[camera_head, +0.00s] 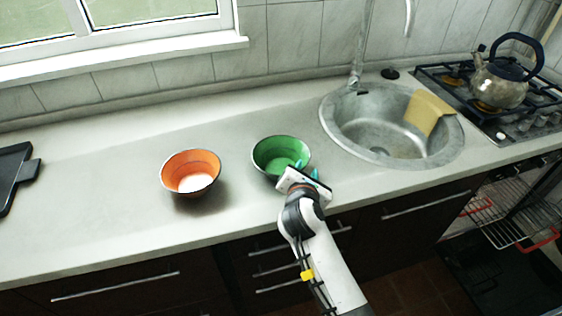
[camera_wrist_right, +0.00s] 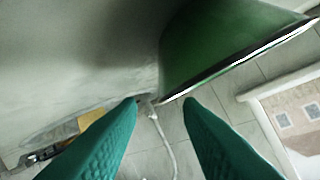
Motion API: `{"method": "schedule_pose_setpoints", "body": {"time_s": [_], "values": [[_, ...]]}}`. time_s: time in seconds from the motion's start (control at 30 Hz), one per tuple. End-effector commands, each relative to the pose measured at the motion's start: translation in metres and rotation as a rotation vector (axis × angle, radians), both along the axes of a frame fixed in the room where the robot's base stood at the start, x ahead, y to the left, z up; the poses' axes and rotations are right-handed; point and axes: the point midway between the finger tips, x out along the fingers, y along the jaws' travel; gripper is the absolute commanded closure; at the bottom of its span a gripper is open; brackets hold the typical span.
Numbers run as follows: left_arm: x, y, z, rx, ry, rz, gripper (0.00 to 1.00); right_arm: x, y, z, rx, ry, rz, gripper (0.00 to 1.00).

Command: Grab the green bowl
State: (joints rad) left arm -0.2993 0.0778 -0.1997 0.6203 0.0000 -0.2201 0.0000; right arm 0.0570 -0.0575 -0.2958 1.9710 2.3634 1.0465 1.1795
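The green bowl (camera_head: 279,150) stands upright on the counter, left of the sink, with a dark rim. My right gripper (camera_head: 307,168) is at the bowl's near right side, its two teal fingers apart and pointing toward the bowl. In the right wrist view the green bowl (camera_wrist_right: 225,45) fills the upper right, its rim running down to near the gap between the open fingertips (camera_wrist_right: 162,101). Nothing is held between the fingers. I cannot tell whether a finger touches the bowl. My left gripper is not in view.
An orange bowl (camera_head: 190,172) stands left of the green one. The sink (camera_head: 345,140) with a yellow cloth (camera_head: 428,112) lies to the right, then a stove (camera_head: 535,105) with a kettle (camera_head: 500,80). A dark flat object (camera_head: 14,172) lies far left. The counter (camera_head: 95,195) between is clear.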

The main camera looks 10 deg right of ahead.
Motion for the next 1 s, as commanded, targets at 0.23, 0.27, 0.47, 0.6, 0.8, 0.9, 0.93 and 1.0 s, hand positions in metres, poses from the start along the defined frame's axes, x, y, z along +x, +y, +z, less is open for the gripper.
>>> {"method": "schedule_pose_setpoints", "body": {"time_s": [0.23, 0.27, 0.47, 0.6, 0.8, 0.9, 0.93, 1.0], "values": [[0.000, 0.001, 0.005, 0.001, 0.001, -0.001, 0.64, 0.017, -0.007, -0.004, -0.004, 0.000, 0.000, 0.67], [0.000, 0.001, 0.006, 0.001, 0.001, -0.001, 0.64, 0.021, -0.008, -0.005, -0.004, -0.001, 0.000, 0.67], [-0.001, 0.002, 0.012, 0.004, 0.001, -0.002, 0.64, 0.047, -0.016, -0.015, -0.004, -0.001, 0.001, 0.67], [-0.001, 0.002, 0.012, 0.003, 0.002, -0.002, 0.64, 0.055, -0.019, -0.020, -0.001, -0.001, 0.001, 0.67], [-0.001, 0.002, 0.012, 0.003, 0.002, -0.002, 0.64, 0.055, -0.019, -0.021, -0.001, -0.001, 0.001, 0.67], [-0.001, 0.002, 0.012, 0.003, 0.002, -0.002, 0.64, 0.055, -0.019, -0.021, -0.001, -0.001, 0.001, 0.79], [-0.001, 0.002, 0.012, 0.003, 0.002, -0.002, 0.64, 0.055, -0.019, -0.021, -0.001, -0.001, 0.001, 0.83], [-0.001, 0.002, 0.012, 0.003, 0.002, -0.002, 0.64, 0.055, -0.019, -0.021, -0.001, -0.001, 0.001, 0.95]]}}
